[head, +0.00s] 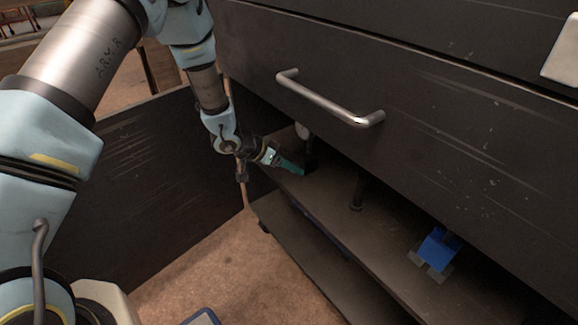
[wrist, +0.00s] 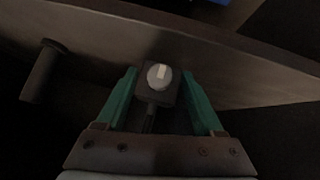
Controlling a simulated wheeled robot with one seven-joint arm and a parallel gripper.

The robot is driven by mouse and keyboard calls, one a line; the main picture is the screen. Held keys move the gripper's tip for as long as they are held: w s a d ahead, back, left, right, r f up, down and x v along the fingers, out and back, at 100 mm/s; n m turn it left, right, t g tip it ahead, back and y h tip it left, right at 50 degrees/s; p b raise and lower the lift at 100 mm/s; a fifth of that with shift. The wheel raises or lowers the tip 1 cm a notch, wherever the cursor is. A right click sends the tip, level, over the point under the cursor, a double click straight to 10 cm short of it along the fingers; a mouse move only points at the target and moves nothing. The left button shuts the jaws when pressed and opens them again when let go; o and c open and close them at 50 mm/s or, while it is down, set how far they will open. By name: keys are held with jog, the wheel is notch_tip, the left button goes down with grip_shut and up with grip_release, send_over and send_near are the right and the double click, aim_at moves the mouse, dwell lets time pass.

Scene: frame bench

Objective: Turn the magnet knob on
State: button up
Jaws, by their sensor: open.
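The magnet knob (wrist: 159,76) is a small light grey round dial with a raised ridge, on a dark block (wrist: 157,97), in the wrist view. My gripper (wrist: 158,80) is open, with one green finger on each side of the block and knob. I cannot tell whether the fingers touch the block. In the head view my gripper (head: 290,166) reaches into the open shelf space under the drawer, beside a dark stand with a pale round dial (head: 302,131) on top.
A dark drawer front with a metal bar handle (head: 328,100) hangs just above my arm. On the shelf (head: 330,217) stand a short dark post (head: 358,190) and a blue object (head: 439,246). A dark side panel (head: 150,165) is at left.

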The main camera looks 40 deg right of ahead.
grip_shut()
dwell(0.5)
